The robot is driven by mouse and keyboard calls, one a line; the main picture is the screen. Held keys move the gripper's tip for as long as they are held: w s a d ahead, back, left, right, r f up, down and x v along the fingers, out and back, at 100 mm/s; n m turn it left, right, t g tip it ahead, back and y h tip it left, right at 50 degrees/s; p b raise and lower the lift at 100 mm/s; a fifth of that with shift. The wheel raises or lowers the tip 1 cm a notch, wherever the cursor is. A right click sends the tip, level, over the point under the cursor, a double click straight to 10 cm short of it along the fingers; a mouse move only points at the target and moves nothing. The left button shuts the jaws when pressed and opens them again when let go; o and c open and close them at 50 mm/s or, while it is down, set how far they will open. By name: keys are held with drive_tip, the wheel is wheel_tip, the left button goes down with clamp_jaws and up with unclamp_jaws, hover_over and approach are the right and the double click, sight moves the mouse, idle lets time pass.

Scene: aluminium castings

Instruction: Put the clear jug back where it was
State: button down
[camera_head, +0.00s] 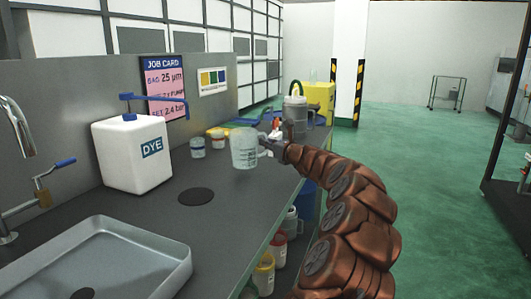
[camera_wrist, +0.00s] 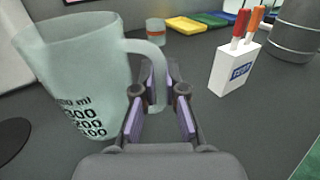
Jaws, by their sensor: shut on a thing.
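The clear jug (camera_head: 243,149) is a translucent measuring jug with dark volume marks. It appears upright above the grey counter (camera_head: 125,218); a gap beneath its base is hard to judge. My gripper (camera_head: 277,148) is at its right side. In the wrist view the jug (camera_wrist: 72,80) fills the left side. Its handle reaches between the purple-padded fingers of my gripper (camera_wrist: 163,105), which is shut on the handle. The far part of the grip is partly hidden.
A dark round disc (camera_head: 196,196) lies on the counter left of and nearer than the jug. A white DYE container (camera_head: 133,154), a sink (camera_head: 110,262) and small tubs (camera_head: 216,138) stand around. In the wrist view, a white pen box (camera_wrist: 234,71) stands at right.

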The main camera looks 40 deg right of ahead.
sight(267, 150)
drive_tip(key=shift+w+d+f, duration=0.1)
drive_tip(key=shift+w+d, duration=0.1)
drive_tip(key=shift+w, duration=0.1)
drive_tip(key=shift+w+f+b, duration=0.1)
drive_tip(key=shift+f+b, duration=0.55)
drive_tip(key=shift+f, duration=1.05)
drive_tip(key=shift+f, duration=0.15)
drive_tip(key=c, duration=1.2)
unclamp_jaws()
drive_tip(key=shift+c, duration=0.2)
drive_tip(key=shift+s+r, duration=0.2)
drive_tip(key=shift+s, duration=0.25)
drive_tip(key=s+p, duration=0.1)
drive_tip(key=s, duration=1)
drive_tip(key=shift+s+f, duration=0.1)
